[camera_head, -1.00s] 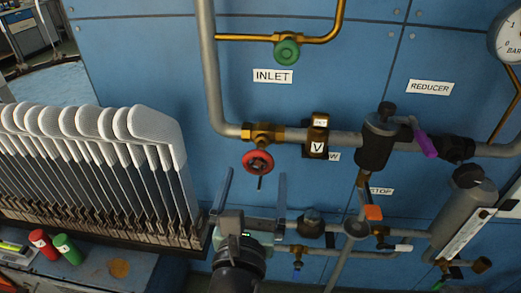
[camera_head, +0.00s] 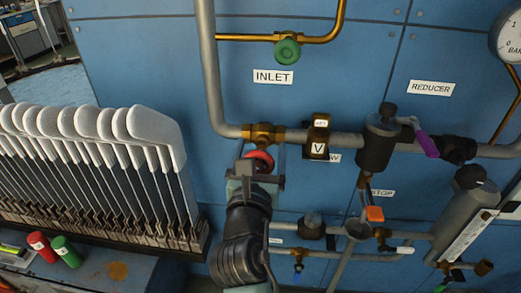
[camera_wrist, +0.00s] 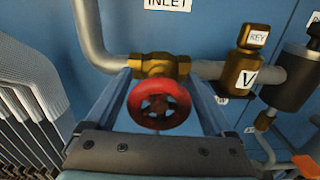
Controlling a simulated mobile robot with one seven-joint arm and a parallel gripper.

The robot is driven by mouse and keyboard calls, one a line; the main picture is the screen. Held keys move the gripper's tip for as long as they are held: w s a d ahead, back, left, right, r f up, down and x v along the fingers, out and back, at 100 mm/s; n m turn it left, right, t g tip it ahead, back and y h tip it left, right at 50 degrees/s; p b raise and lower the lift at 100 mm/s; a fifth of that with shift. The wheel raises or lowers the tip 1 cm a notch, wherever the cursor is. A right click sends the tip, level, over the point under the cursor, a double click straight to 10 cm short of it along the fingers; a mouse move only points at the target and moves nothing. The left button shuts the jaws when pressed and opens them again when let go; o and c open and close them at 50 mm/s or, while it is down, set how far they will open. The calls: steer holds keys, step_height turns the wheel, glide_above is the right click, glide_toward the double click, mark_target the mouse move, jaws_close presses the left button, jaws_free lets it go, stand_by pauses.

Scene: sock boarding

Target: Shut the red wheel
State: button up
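The red wheel (camera_wrist: 159,105) sits on a brass valve (camera_wrist: 158,66) on the grey pipe, below the INLET label. In the head view the red wheel (camera_head: 260,160) is partly hidden behind my gripper (camera_head: 262,157). My gripper also shows in the wrist view (camera_wrist: 160,105), with one finger on each side of the wheel. The fingers are spread wider than the wheel, with gaps visible at both sides, so it is open around it. Whether anything touches the wheel cannot be told.
A brass block marked V (camera_head: 318,137) and a dark reducer (camera_head: 376,140) with a purple lever (camera_head: 425,141) are to the right on the pipe. A green wheel (camera_head: 288,50) is above. A rack of white-topped boards (camera_head: 100,130) stands at the left.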

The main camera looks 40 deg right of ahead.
steer(key=c, duration=1)
steer(key=m+p, duration=0.1)
steer(key=m, duration=0.2)
steer(key=shift+p, duration=0.4)
steer(key=shift+m, duration=0.9)
steer(key=m, duration=0.5)
steer(key=shift+s+d+f+m+p, duration=0.15)
steer(key=shift+s+f+m+p, duration=0.05)
steer(key=shift+m+p, duration=0.2)
steer(key=o, duration=1.3)
